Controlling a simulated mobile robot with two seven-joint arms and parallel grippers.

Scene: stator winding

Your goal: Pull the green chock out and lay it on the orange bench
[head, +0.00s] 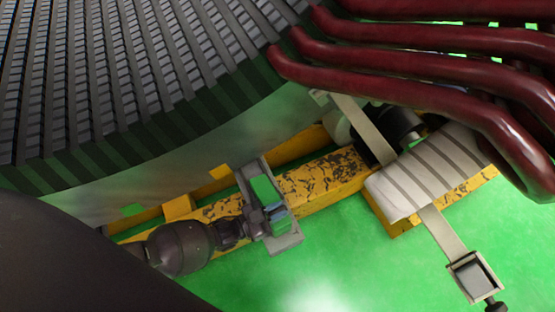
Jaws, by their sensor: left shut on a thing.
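The green chock (264,189) sits in a grey bracket (287,242) beside the worn yellow beam, under the big round stator. My left gripper (273,213) comes in from the left. Its bluish fingertips are shut on the chock and cover its middle; green shows above and below them. The chock is still within the bracket's outline; I cannot tell if it touches the bracket. My right gripper is not in view. I cannot make out an orange bench in this view.
The stator (150,75) with dark slots fills the upper left. Thick dark red coils (430,75) hang at the upper right. The yellow beam (325,178) runs below the stator. A ribbed pale pad (430,170) and a strap with a buckle (472,277) lie right. Green floor is clear below.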

